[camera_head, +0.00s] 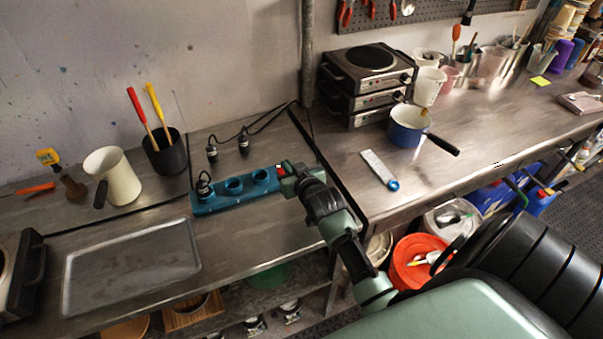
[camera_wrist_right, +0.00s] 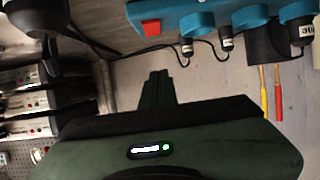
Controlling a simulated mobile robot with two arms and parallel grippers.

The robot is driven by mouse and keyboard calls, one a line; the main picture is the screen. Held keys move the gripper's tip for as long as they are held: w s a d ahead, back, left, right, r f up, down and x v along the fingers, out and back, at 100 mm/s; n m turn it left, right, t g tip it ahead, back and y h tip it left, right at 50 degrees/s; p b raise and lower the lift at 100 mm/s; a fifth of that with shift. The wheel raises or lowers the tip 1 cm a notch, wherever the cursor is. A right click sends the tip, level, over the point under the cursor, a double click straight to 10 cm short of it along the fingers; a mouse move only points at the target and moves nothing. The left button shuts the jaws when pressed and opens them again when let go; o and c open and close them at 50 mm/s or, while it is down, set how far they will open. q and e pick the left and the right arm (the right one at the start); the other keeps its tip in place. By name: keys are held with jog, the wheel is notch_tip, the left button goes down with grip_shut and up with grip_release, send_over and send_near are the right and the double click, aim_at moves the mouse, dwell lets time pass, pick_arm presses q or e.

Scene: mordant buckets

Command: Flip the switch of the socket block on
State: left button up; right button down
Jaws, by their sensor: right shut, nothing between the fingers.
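The blue socket block (camera_head: 215,203) lies on the metal bench, with several round sockets in a row. A black plug (camera_head: 203,186) sits in its left socket; the other sockets I can see look empty. A red switch (camera_head: 280,170) is at the block's right end, partly hidden by my right gripper (camera_head: 288,168). The wrist view shows the red switch (camera_wrist_right: 151,28) and the block (camera_wrist_right: 180,13) beyond my shut, empty fingertips (camera_wrist_right: 157,76). I cannot tell whether they touch the switch. My left gripper is not in view.
Two loose black plugs (camera_head: 212,152) (camera_head: 244,141) with cables lie behind the block. A metal tray (camera_head: 130,265) is at the front left. A cream jug (camera_head: 113,177) and a black cup (camera_head: 165,155) stand behind it. Stacked hotplates (camera_head: 367,85) and a blue saucepan (camera_head: 406,127) stand right.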

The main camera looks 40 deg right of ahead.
jog(key=s+a+b, duration=0.2)
jog(key=s, duration=0.6)
jog(key=shift+s+r, duration=0.15)
jog(key=shift+r, duration=0.05)
